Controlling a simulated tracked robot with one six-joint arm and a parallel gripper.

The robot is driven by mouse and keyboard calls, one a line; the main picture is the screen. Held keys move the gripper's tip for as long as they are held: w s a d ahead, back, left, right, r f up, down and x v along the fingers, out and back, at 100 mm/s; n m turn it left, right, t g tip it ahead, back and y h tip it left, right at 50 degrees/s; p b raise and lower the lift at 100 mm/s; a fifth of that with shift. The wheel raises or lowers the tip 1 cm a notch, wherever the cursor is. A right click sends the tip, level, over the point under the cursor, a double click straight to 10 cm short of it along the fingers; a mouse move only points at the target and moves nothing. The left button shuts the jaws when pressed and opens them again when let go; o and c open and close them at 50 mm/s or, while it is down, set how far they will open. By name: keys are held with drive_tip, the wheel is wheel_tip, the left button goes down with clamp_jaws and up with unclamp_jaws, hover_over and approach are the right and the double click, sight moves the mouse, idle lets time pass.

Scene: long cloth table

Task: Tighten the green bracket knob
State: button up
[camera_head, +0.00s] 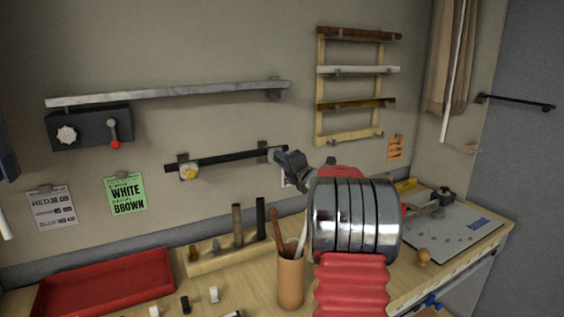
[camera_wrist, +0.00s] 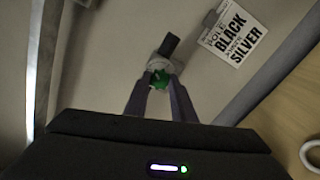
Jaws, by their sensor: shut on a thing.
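The green bracket knob (camera_wrist: 159,79) shows in the wrist view on a pale round bracket (camera_wrist: 156,66) at the end of a black rail (camera_wrist: 168,45). My gripper (camera_wrist: 157,87) has its two dark fingers shut on the knob, one on each side. In the head view my gripper (camera_head: 281,157) is at the right end of the black rail (camera_head: 225,158) on the wall. It hides the green knob there. The rail's left bracket carries a yellow knob (camera_head: 190,173).
A grey shelf (camera_head: 170,94) is on the wall above the rail. A wooden rack (camera_head: 322,95) hangs to the right. Below are a red tray (camera_head: 105,285), a wooden block with upright tools (camera_head: 210,258) and a brown cup (camera_head: 291,282). A printed card (camera_wrist: 234,34) is beside the bracket.

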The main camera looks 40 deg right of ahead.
drive_tip(key=m, duration=1.2)
drive_tip(key=shift+d+f+m, duration=0.1)
drive_tip(key=shift+f+m, duration=0.3)
drive_tip(key=o, duration=1.1)
drive_tip(key=shift+r, duration=0.2)
drive_tip(key=shift+c, duration=0.2)
drive_tip(key=v, duration=0.7)
drive_tip(key=shift+s, duration=0.25)
